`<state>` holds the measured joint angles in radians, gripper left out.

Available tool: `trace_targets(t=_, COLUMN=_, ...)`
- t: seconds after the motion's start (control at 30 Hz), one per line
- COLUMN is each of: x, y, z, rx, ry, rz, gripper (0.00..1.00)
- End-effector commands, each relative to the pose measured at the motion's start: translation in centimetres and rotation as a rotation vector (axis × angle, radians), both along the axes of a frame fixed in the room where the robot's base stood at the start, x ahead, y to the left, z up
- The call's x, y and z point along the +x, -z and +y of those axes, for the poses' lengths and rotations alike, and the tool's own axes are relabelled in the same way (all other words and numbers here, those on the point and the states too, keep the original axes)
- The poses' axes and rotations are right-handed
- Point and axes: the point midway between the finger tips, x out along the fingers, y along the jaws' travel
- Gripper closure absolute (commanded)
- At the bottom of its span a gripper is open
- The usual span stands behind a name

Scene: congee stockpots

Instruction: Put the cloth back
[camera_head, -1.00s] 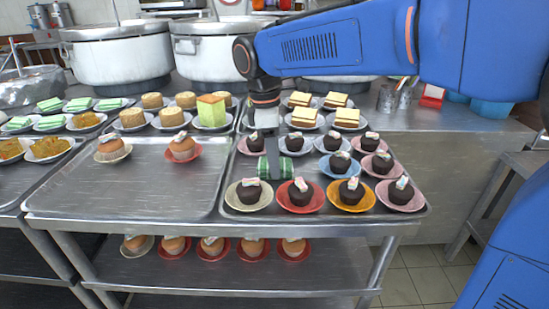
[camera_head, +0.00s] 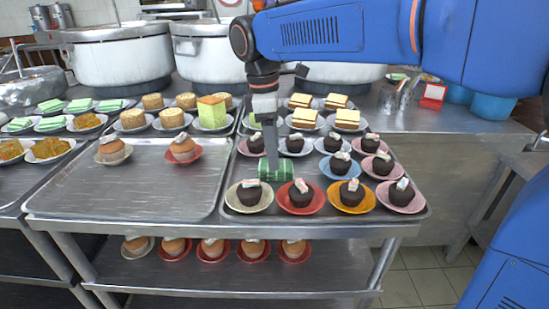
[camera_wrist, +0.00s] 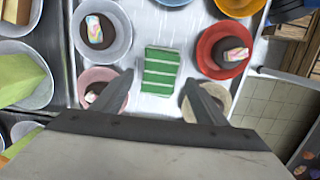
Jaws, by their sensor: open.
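The green cloth with pale stripes (camera_head: 277,169) lies on the right metal tray (camera_head: 330,212), in a gap among plates of dark cupcakes. In the wrist view the cloth (camera_wrist: 161,69) lies flat-looking and lengthwise between my two fingers as seen, with bare tray around it. My gripper (camera_head: 272,160) points down over the cloth, and it is open with fingers (camera_wrist: 160,84) on either side in the wrist view. The fingers appear apart from the cloth. The exact height above it is hard to tell, as a finger overlaps the cloth in the head view.
Cupcake plates crowd close around the cloth, including a red plate (camera_head: 299,203) and an orange plate (camera_head: 351,203). The left tray (camera_head: 120,195) is mostly bare, with two cupcakes at its back.

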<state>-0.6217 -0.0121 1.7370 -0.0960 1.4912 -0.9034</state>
Motion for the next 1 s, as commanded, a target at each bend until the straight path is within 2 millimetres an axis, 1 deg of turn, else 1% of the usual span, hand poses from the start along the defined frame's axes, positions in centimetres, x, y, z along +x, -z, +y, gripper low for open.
trace_targets(t=0.03, x=0.1, y=-1.1, z=0.2, rx=0.002, ry=0.0, rz=-0.003, gripper=0.34)
trace_targets(t=0.2, x=0.1, y=-4.3, z=0.6, rx=0.002, ry=-0.001, rz=-0.002, gripper=0.34)
trace_targets(t=0.3, x=0.1, y=-5.9, z=0.8, rx=0.001, ry=-0.001, rz=-0.001, gripper=0.34)
trace_targets(t=0.43, x=0.1, y=-7.4, z=1.0, rx=0.001, ry=-0.001, rz=-0.001, gripper=0.34)
trace_targets(t=0.63, x=0.0, y=-8.3, z=1.1, rx=0.0, ry=-0.001, rz=0.0, gripper=0.34)
trace_targets(t=1.0, x=0.0, y=-8.4, z=1.0, rx=0.0, ry=0.0, rz=0.0, gripper=0.34)
